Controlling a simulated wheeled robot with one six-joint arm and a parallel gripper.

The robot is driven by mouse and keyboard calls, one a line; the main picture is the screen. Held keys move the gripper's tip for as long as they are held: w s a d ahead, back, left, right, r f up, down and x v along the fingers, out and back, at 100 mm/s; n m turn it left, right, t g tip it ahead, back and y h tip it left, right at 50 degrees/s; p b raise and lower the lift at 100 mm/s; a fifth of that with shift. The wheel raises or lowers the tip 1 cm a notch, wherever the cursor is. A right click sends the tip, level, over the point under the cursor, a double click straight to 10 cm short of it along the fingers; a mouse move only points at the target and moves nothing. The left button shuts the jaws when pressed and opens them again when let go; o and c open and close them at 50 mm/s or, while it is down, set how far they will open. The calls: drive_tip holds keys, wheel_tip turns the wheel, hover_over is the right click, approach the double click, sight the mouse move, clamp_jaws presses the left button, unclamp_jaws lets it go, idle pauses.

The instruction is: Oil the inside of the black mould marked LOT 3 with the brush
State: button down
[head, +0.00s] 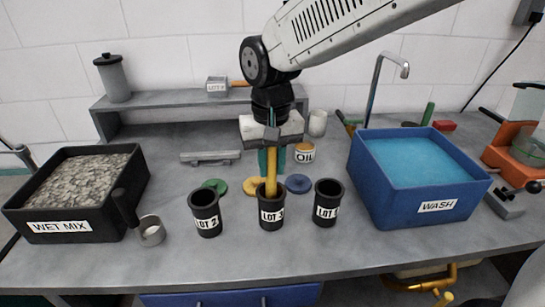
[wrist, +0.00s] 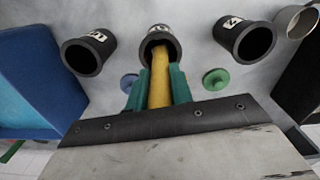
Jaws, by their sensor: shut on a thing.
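The black mould marked LOT 3 (head: 271,217) stands upright on the grey bench, between two like moulds. My gripper (head: 271,172) is above it, pointing down. Its green fingers (wrist: 154,88) are shut on the yellow handle of the brush (head: 271,187). In the wrist view the brush (wrist: 160,75) runs from the fingers into the open mouth of the middle mould (wrist: 161,33). The brush's lower end is hidden inside that mould. Whether it touches the inner wall cannot be told. The pot marked OIL (head: 305,154) stands behind, right of my gripper.
A mould marked LOT 2 (head: 206,219) is close on the left; another mould (head: 327,203) with a partly unreadable label is close on the right.

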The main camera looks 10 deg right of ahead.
drive_tip(key=shift+w+f, duration=0.1)
drive_tip(key=shift+f, duration=0.3)
drive_tip(key=shift+r, duration=0.1)
drive_tip(key=shift+s+a+r, duration=0.1)
drive_tip(key=shift+s+r, duration=0.1)
drive_tip(key=shift+r, duration=0.55)
drive_tip(key=shift+s+a+r, duration=0.1)
drive_tip(key=shift+s+r, duration=0.05)
drive_tip(key=shift+r, duration=0.55)
drive_tip(key=shift+r, duration=4)
